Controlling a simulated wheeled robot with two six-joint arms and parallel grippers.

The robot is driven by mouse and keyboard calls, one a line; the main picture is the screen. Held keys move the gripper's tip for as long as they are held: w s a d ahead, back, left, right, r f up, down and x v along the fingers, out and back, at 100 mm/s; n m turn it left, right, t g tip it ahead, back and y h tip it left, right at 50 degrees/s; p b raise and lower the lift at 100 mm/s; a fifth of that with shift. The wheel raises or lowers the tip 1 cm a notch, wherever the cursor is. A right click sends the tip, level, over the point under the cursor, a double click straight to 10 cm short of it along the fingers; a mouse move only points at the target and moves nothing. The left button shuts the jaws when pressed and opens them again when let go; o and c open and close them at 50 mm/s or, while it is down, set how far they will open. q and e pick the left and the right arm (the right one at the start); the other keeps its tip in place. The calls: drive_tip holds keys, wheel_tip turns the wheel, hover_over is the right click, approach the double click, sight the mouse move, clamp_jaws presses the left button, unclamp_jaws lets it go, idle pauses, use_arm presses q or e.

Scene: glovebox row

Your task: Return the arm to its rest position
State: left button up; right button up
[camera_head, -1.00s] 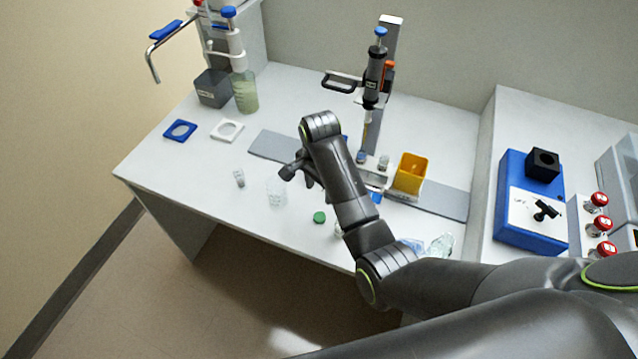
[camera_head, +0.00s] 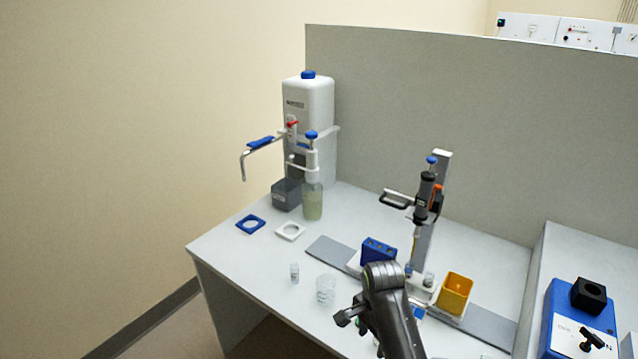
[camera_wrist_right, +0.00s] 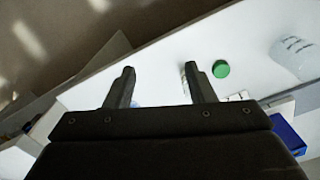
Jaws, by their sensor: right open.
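My right arm comes up from the bottom of the head view, its dark wrist above the front of the bench. My right gripper (camera_head: 345,318) is just right of and below the clear beaker (camera_head: 325,290) in the picture. In the right wrist view the two fingers (camera_wrist_right: 160,68) are apart, with nothing held between them. A green cap (camera_wrist_right: 220,69) lies on the white bench beside the right-hand finger. A small pale object partly shows behind that finger, too hidden to name. My left gripper is not in view.
A blue rack (camera_head: 378,251), upright pipette stand (camera_head: 424,248) and yellow bin (camera_head: 455,293) stand behind my wrist. Open floor is at left.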

drive_tip(key=s+d+f+n+t, duration=0.1)
drive_tip(key=s+d+f+n, duration=0.15)
drive_tip(key=s+d, duration=0.5)
drive_tip(key=s+d+f+n+t, duration=0.1)
drive_tip(key=s+d+f+n, duration=0.15)
drive_tip(key=s+d, duration=0.5)
drive_tip(key=s+d+r+n+t+h, duration=0.1)
drive_tip(key=s+d+r+n, duration=0.15)
drive_tip(key=s, duration=0.55)
drive_tip(key=s+d+r+n+t+h, duration=0.1)
drive_tip(key=s+r+n, duration=0.25)
drive_tip(key=s, duration=0.55)
wheel_tip(320, 180, down, 26)
drive_tip(key=d+g, duration=0.2)
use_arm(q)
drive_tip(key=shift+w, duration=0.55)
use_arm(e)
drive_tip(key=s+a+f+y, duration=0.1)
drive_tip(key=s+f, duration=1.4)
drive_tip(key=shift+a+g, duration=0.4)
